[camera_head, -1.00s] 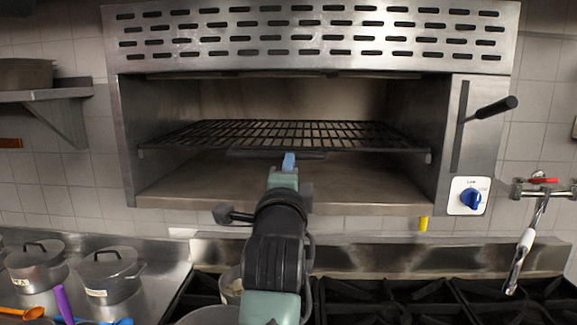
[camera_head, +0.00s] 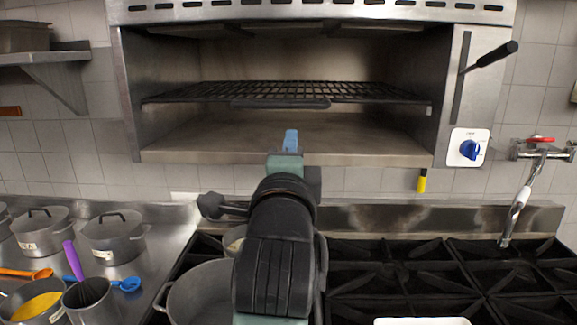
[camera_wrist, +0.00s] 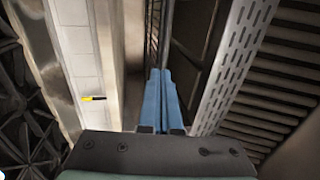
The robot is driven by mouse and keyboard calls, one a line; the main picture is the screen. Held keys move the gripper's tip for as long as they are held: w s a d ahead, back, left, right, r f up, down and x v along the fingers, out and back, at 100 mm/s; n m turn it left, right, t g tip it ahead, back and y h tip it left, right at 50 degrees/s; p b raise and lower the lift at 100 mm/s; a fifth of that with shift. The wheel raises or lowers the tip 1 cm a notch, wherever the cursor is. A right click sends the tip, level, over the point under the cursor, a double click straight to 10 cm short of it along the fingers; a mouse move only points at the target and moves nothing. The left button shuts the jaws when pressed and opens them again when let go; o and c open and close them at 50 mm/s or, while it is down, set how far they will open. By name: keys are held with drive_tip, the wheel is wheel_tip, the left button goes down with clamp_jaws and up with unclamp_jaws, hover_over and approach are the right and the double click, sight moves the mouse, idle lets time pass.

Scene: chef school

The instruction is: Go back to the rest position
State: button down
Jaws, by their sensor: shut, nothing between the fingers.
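My gripper (camera_head: 290,140) is in front of the open broiler oven (camera_head: 250,150), below its wire rack (camera_head: 290,92) in the head view. My arm rises from the bottom middle, over the stove. In the wrist view my gripper's blue fingers (camera_wrist: 162,72) lie side by side, closed and empty. They point along the oven front, with its slotted panel (camera_wrist: 235,65) on the right.
Below is a stove with black grates (camera_head: 400,265); a large pot (camera_head: 197,290) stands beside my arm. Lidded pots (camera_head: 113,240) and a container with a purple-handled utensil (camera_head: 92,298) stand at left. A lever (camera_head: 492,56) sticks out at right. A tap (camera_head: 520,200) hangs further right.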

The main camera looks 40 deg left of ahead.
drive_tip(key=s+d+r+n+t+h, duration=0.3)
drive_tip(key=s+d+r+n, duration=0.1)
drive_tip(key=d, duration=0.5)
drive_tip(key=s+d+r+n+t+h, duration=0.3)
drive_tip(key=s+d+r+n+h, duration=0.1)
drive_tip(key=d, duration=0.5)
drive_tip(key=s+d+r+n+t+h, duration=0.3)
drive_tip(key=s+d+r, duration=0.3)
drive_tip(key=d, duration=0.4)
drive_tip(key=shift+s+r+n+t+b, duration=0.3)
drive_tip(key=shift+n+t, duration=0.1)
drive_tip(key=shift+t, duration=0.2)
